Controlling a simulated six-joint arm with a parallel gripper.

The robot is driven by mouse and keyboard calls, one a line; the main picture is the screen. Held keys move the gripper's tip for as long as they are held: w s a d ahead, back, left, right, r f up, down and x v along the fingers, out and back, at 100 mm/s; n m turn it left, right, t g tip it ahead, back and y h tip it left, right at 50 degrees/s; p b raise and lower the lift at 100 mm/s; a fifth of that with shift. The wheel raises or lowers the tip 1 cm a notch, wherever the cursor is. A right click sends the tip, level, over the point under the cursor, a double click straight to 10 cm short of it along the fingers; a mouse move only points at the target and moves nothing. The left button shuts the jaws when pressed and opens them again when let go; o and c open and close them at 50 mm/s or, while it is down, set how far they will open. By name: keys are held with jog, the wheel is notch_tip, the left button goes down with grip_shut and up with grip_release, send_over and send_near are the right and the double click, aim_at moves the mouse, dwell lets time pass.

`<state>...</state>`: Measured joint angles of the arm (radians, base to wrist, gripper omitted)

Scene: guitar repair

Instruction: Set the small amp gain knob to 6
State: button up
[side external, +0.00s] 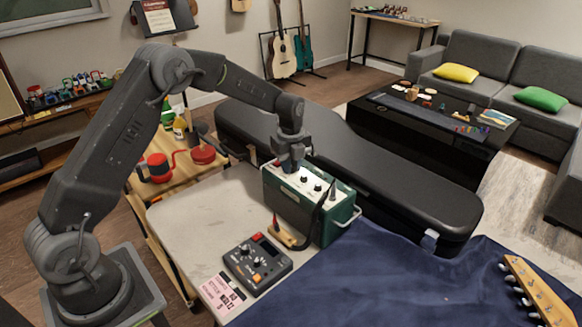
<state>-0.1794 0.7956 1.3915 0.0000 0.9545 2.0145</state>
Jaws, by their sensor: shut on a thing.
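The small amp (283,207) is a green box with a pale top control panel (311,190) and stands on the light worktop. Dark knobs show on the panel, one of them (317,187) near its middle. My gripper (290,168) points down at the back left part of the panel. It is shut on a knob there, and its fingers hide that knob. The panel's labels and numbers are too small to read, so I cannot tell the knob's setting.
A grey pedal (257,263) and a small wooden block with a red-tipped tool (290,237) lie in front of the amp. A dark cable runs over the amp's right side. A black guitar case (400,186) lies behind it. A blue cloth (400,280) covers the right.

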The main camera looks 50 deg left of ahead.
jog(key=o, duration=0.4)
jog(key=shift+r, duration=3.5)
jog(key=shift+r, duration=3)
jog(key=shift+r, duration=0.1)
